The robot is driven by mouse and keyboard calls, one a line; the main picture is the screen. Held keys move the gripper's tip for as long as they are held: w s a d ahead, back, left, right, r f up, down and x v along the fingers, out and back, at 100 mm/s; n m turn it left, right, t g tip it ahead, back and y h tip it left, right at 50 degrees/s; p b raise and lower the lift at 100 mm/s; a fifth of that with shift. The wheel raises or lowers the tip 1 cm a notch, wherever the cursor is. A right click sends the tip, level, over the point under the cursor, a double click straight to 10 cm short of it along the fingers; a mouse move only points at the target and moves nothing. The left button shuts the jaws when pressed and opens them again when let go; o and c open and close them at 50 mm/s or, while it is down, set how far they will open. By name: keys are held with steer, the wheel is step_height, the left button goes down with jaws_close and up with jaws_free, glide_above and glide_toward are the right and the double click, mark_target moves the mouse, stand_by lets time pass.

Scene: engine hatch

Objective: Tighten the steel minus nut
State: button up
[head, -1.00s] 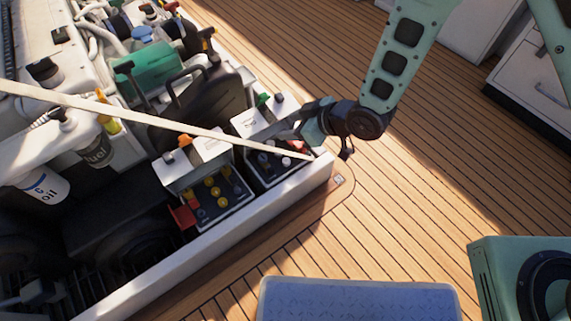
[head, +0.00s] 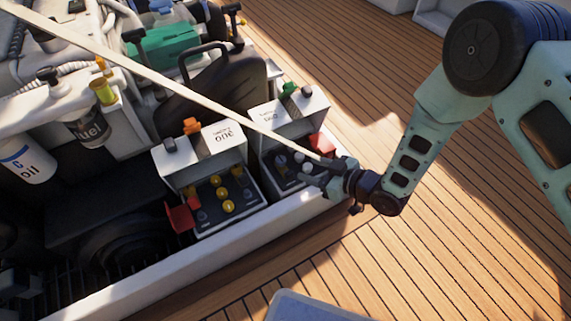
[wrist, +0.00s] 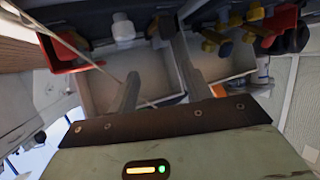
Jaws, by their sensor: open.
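Pale steel nuts (head: 280,161) sit on the dark top of the right-hand battery box, beside a raised red cover (head: 322,144). I cannot tell which one is the minus nut. My gripper (head: 321,172) is at the right end of this box, close to the nuts and partly hiding them. In the wrist view my gripper (wrist: 151,50) has its two fingers apart, with nothing visibly held. A pale nut (wrist: 123,30) shows beyond the left finger there. Contact between fingers and nuts cannot be made out.
The left-hand battery box (head: 196,162) carries several yellow nuts (head: 222,194) and a red cover (head: 181,215). A pale strap (head: 190,95) crosses in front. The white hatch rim (head: 200,255) runs along the near side. Wooden deck (head: 340,70) lies free to the right.

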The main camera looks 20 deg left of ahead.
mark_target(282, 160)
steer(key=b+x, duration=0.4)
steer(key=x, duration=0.5)
steer(key=shift+a+f, duration=0.15)
steer(key=shift+f, duration=0.1)
steer(key=shift+w+a+f, duration=0.1)
steer(key=shift+w+a, duration=0.1)
steer(key=shift+a, duration=0.3)
steer(key=c, duration=1)
